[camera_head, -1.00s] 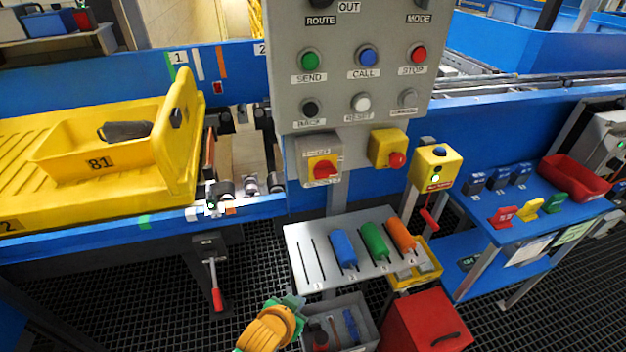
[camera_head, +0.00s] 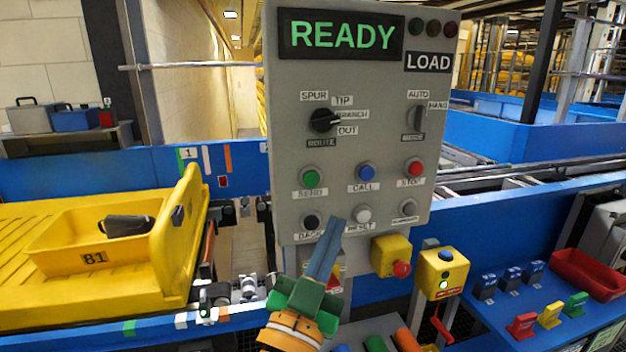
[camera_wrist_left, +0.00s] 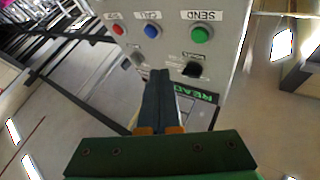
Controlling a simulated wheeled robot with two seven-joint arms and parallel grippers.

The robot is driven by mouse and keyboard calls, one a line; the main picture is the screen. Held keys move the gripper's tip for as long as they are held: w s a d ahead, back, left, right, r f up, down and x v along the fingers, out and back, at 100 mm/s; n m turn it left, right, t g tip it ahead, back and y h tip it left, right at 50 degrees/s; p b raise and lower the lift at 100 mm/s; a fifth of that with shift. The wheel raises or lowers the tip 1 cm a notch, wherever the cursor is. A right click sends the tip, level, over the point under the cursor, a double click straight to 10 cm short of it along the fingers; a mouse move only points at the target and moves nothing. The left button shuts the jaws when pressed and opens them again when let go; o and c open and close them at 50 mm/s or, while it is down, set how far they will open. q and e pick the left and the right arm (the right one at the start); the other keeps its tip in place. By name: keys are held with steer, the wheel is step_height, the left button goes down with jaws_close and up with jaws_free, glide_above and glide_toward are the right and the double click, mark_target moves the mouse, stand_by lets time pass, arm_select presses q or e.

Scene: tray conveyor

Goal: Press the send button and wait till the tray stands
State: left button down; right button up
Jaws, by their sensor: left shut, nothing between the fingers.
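The green send button (camera_head: 310,176) sits on the grey control panel (camera_head: 290,225), under a lit display (camera_head: 340,35) reading READY. My left gripper (camera_head: 335,226) is shut and empty, its fingertips pointing up in front of the lower panel, below and right of the send button. In the left wrist view the send button (camera_wrist_left: 201,34) lies above and right of the closed fingertips (camera_wrist_left: 159,76), with a visible gap. The yellow tray (camera_head: 183,230) stands on the conveyor at left, carrying a yellow bin (camera_head: 60,248) marked B1 with a dark object inside. My right gripper is out of view.
Blue call (camera_head: 366,172) and red stop (camera_head: 414,168) buttons lie right of send; a black button (camera_head: 311,221) and white reset button (camera_head: 362,214) lie below. A yellow box with a red knob (camera_head: 400,268) hangs beneath. A blue table (camera_head: 545,330) stands at right.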

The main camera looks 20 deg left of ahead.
mark_target(311, 179)
arm_select(q)
steer(key=shift+s+r+t, duration=0.25)
steer(key=shift+r, duration=0.35)
steer(key=shift+s+r+t, duration=0.25)
steer(key=shift+r, duration=0.35)
steer(key=shift+w+a, duration=0.8)
steer(key=shift+w, duration=0.45)
steer(key=shift+w+a, duration=0.85)
steer(key=shift+w, duration=0.35)
steer(key=shift+w+a, duration=0.8)
steer(key=shift+w, duration=0.45)
steer(key=shift+w+a, duration=0.25)
steer(key=shift+w, duration=0.05)
steer(key=shift+w+a, duration=0.25)
steer(key=shift+w, duration=0.2)
steer(key=shift+s+d, duration=0.5)
steer(key=shift+s, duration=0.25)
